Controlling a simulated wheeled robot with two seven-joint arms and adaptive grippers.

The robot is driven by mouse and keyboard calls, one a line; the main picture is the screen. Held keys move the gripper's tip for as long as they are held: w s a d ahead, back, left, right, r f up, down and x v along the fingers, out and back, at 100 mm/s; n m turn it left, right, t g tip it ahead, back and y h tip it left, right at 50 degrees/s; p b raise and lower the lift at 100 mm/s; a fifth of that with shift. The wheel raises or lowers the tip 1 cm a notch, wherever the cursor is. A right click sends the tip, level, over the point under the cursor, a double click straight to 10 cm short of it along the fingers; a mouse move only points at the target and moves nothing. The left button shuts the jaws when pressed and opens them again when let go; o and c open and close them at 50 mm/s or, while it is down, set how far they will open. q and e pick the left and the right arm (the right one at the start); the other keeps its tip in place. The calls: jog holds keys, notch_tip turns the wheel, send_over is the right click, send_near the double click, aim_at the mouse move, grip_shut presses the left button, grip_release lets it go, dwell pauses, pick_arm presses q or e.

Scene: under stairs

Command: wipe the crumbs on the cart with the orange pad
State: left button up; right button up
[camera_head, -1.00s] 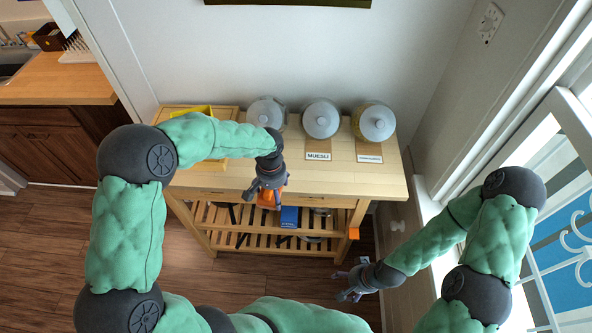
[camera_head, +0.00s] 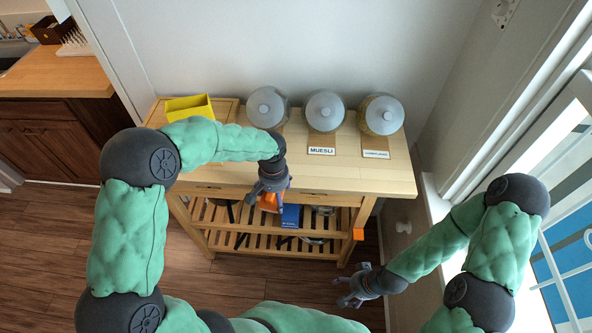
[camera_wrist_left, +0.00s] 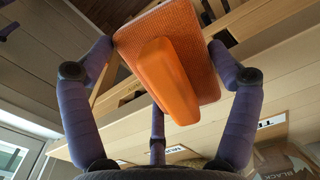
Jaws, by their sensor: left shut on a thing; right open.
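The wooden cart (camera_head: 345,178) stands against the wall in the head view. My left gripper (camera_head: 268,196) is at the cart's front edge and is shut on the orange pad (camera_head: 269,203), which is mostly hidden under it. In the left wrist view the pad (camera_wrist_left: 197,50) and its raised orange handle (camera_wrist_left: 167,82) sit between the fingers; the pad is tilted. I cannot make out any crumbs on the cart top. My right gripper (camera_head: 348,298) is open and empty, low in front of the cart's right side.
Three lidded jars (camera_head: 325,111) stand along the back of the cart top, with label cards in front. A yellow box (camera_head: 189,108) is at the back left. A blue box (camera_head: 290,216) is below the top. The front right of the top is clear.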

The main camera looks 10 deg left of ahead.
pick_arm(q)
jog(key=shift+s+f, duration=0.3)
jog(key=shift+f, duration=0.1)
jog(key=shift+r, duration=0.15)
